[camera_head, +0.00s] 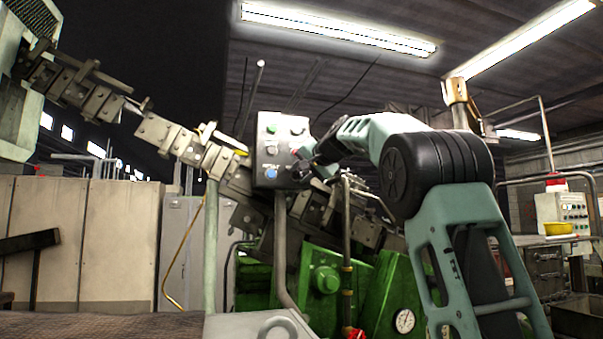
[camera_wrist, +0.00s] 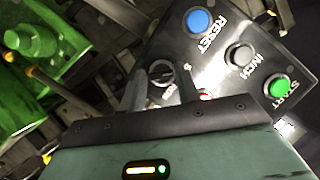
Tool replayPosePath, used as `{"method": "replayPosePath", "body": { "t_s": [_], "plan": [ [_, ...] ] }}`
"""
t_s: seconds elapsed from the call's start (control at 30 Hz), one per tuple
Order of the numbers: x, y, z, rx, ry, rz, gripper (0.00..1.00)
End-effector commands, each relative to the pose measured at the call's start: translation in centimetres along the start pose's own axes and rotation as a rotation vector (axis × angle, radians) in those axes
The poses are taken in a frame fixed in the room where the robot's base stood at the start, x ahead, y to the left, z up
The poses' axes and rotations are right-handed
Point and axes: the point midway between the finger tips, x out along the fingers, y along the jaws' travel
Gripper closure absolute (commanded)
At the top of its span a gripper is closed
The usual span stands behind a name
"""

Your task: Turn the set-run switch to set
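The control panel (camera_head: 268,142) is a dark plate with coloured buttons on a post. In the wrist view its round set-run switch (camera_wrist: 161,72) has a dark knob with a light line. Its lettering is partly hidden, so I cannot read the setting. My gripper (camera_head: 303,166) is at the panel's right side in the head view. In the wrist view my gripper (camera_wrist: 163,77) is open, one finger on each side of the switch, with visible gaps. I cannot tell how far the fingertips stand from the panel face.
A blue RESET button (camera_wrist: 198,20), a grey INCH button (camera_wrist: 240,54) and a green START button (camera_wrist: 280,87) are on the same panel. A red button (camera_wrist: 205,96) is mostly hidden by my gripper. Green machinery (camera_head: 325,280) and metal pipes stand below and beside the panel.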

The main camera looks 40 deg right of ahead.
Motion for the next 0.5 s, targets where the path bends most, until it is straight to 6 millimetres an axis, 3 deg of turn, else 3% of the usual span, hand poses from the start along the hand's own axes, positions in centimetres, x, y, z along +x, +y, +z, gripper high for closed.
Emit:
{"method": "replayPosePath", "body": {
  "t_s": [0.37, 0.5],
  "plan": [
    [-0.2, 0.0, 0.0, 0.001, 0.003, -0.002, 0.51],
    [-1.4, 0.0, 0.0, 0.001, 0.006, -0.003, 0.51]
  ]
}}
